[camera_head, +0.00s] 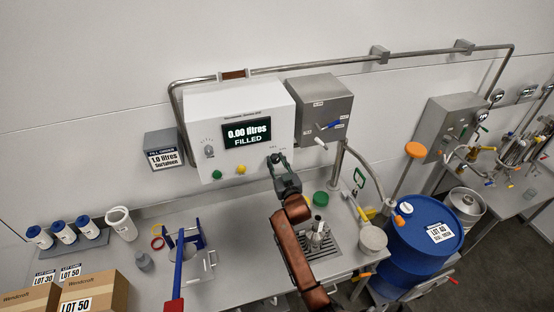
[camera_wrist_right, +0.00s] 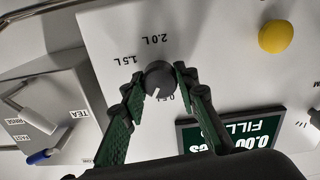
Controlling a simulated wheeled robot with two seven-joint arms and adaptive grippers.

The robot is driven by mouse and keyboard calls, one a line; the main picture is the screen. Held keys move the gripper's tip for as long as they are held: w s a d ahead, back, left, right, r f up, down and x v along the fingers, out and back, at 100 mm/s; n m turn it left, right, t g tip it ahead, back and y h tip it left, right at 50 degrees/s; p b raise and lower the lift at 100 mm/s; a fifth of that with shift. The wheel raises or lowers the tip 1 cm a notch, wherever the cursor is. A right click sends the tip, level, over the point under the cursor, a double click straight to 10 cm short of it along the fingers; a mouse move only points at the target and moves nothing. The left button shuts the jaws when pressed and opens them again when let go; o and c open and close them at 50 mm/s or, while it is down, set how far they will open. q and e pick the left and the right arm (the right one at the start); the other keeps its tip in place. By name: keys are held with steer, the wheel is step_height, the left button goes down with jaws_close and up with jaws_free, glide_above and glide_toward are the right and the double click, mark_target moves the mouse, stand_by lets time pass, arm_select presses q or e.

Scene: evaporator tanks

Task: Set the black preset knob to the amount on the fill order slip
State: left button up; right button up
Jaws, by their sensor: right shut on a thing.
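The black preset knob (camera_wrist_right: 160,77) is on the white dosing panel (camera_head: 205,105). In the wrist view its white pointer mark is on the lower side, near the partly covered 0.5 L label (camera_wrist_right: 169,99); the 1.5 L and 2.0 L labels are clear and the 1.0 L label is not visible. My right gripper (camera_wrist_right: 158,82) is shut on the knob, one finger on each side; it also shows at the panel's lower right in the head view (camera_head: 278,161). The fill order slip (camera_head: 164,159), left of the panel, reads 1.0 litres. My left gripper is not in view.
The display (camera_head: 247,133) reads 0.00 litres, FILLED. Green (camera_head: 217,175) and yellow (camera_head: 241,169) buttons sit below it. A grey valve box (camera_head: 321,105) is close right of the panel. Bottles (camera_head: 317,238) stand on the drain grate under my right arm.

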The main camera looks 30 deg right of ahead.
steer(key=m+p, duration=0.2)
steer(key=m, duration=0.3)
steer(key=shift+p, duration=0.3)
steer(key=shift+m, duration=0.3)
steer(key=o, duration=1.1)
steer(key=shift+o, duration=0.2)
steer(key=v, duration=1.2)
steer(key=shift+d, duration=0.1)
